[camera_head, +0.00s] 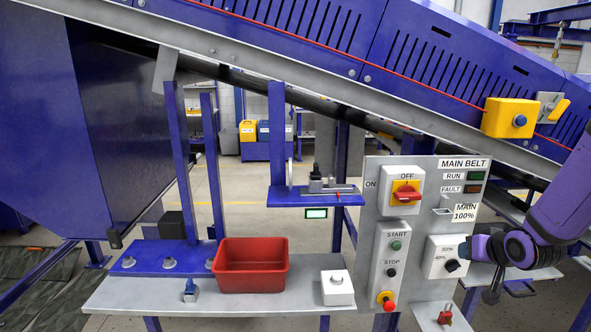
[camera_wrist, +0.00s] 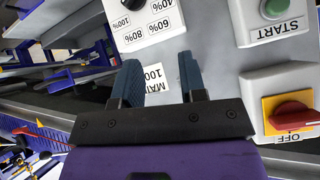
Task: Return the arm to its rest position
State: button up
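My purple arm reaches in from the right edge of the head view. My gripper (camera_head: 490,282) is just right of the selector dial box (camera_head: 437,246) on the grey control panel (camera_head: 372,225). In the wrist view my gripper (camera_wrist: 159,68) has its two dark fingers apart with nothing held between them. The upside-down "MAIN 100%" label (camera_wrist: 157,80) shows beyond the gap. The dial box (camera_wrist: 150,28) with its black knob is above the fingers there. The fingers look clear of the knob.
The panel also carries a red rotary switch (camera_head: 405,193) and a START/STOP box (camera_head: 389,268). Left stands a grey table (camera_head: 130,292) with a red bin (camera_head: 251,266) and a white button box (camera_head: 337,288). The blue sloping conveyor housing (camera_head: 440,60) runs overhead.

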jog(key=s+a+r+g+h, duration=0.1)
jog(key=s+a+r+g, duration=0.2)
jog(key=r, duration=0.6)
jog(key=s+a+r, duration=0.3)
jog(key=s+r, duration=0.1)
jog(key=s, duration=0.3)
jog(key=s+a+r+n+g, duration=0.1)
jog(key=s+a+r, duration=0.2)
jog(key=s+r, duration=0.2)
jog(key=s+a+r+n+y, duration=0.1)
jog(key=s+a+r, duration=0.2)
jog(key=s, duration=0.8)
jog(key=shift+s+a+r+g, duration=0.15)
jog(key=shift+s+r+g, duration=0.2)
jog(key=shift+r, duration=0.4)
